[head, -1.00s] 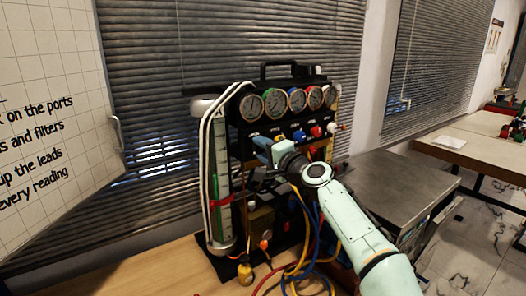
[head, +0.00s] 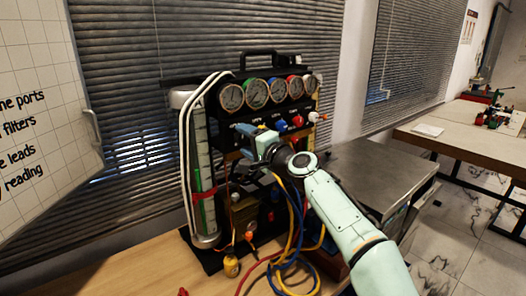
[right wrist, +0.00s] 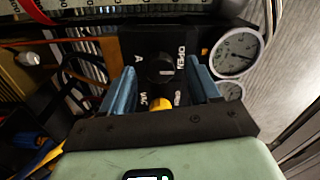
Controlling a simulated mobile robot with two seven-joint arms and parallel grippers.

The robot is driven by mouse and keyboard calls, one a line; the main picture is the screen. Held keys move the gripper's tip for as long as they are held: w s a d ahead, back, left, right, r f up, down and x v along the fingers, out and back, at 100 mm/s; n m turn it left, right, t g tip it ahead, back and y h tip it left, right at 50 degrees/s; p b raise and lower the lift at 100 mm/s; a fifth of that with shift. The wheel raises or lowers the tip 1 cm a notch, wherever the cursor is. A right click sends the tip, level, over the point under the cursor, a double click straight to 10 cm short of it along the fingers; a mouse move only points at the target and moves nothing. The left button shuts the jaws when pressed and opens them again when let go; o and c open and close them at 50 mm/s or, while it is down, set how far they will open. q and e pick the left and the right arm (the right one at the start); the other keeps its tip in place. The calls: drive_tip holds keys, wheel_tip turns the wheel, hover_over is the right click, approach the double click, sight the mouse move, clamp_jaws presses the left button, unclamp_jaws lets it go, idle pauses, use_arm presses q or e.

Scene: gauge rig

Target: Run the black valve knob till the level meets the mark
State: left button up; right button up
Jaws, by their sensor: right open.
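The black valve knob (right wrist: 160,70) shows in the right wrist view, round with a white pointer line, on a black panel lettered OPEN and A. My right gripper (right wrist: 160,90) is open, its two blue fingers on either side of the knob's line, with no visible grip on it. In the head view the right gripper (head: 258,148) is at the rig's front, below the gauges, and hides the knob. The upright level tube (head: 203,160) stands at the rig's left, with a red band (head: 205,194) around it and green low inside. The exact level against the band is unclear.
Several round gauges (head: 256,93) line the rig's top. A yellow knob (right wrist: 160,104) sits close to the black one. A red knob (head: 298,121) is to the right of the gripper. Blue and yellow hoses (head: 290,240) hang below my wrist.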

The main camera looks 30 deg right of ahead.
use_arm(q)
drive_tip(key=f+b, duration=0.1)
drive_tip(key=b, duration=0.1)
drive_tip(key=w+f+b, duration=0.1)
drive_tip(key=f, duration=0.1)
drive_tip(key=shift+w+f+t+b, duration=0.15)
drive_tip(key=shift+w+t+b, duration=0.05)
drive_tip(key=shift+t+b, duration=0.15)
use_arm(e)
drive_tip(key=s, duration=1.2)
drive_tip(key=shift+s+d, duration=0.15)
drive_tip(key=shift+d, duration=0.3)
idle(5.6)
